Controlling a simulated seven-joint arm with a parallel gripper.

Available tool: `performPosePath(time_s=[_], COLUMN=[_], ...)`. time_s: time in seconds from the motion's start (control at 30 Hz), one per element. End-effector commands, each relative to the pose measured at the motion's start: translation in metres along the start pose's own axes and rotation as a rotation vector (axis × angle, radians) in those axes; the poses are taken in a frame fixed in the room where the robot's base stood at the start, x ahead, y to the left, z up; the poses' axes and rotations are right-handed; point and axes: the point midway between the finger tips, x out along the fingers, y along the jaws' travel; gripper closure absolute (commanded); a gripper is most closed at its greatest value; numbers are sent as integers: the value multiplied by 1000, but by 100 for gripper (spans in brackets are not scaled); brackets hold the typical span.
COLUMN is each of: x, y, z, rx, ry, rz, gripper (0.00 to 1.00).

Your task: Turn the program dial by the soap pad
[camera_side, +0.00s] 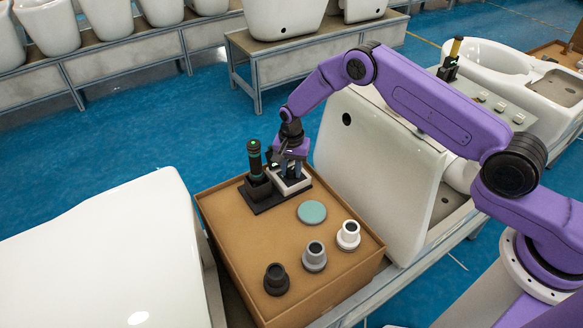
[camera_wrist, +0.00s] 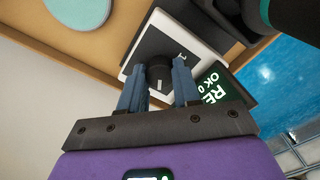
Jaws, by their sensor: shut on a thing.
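The white dial housing (camera_side: 297,186) stands at the back of the brown box top. My gripper (camera_side: 290,172) points down over it and is shut on the dial; its blue-grey fingers lie on both sides of the knob in the wrist view (camera_wrist: 159,80). In the side view the fingers hide the dial. The soap pad (camera_side: 312,212) is a flat teal disc in front of the housing; its edge shows in the wrist view (camera_wrist: 78,10).
A dark green and black handheld tool (camera_side: 255,163) stands upright in a dark holder left of the housing. Black (camera_side: 276,279), grey (camera_side: 314,257) and white (camera_side: 348,235) round fittings stand near the box's front. A green text panel (camera_wrist: 215,85) lies beside the dial. White toilets flank the box.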

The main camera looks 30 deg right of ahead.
Motion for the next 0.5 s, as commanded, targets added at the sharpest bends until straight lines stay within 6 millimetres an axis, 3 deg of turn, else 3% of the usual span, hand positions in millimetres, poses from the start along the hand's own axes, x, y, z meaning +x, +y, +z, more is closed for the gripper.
performPosePath(time_s=[0.03,0.1,0.5], x=[0,0,-7], y=[0,0,0], z=[-1,0,0], rx=[4,3,1], ry=[0,0,0], rz=[-2,-2,-2], gripper=[58,43,43])
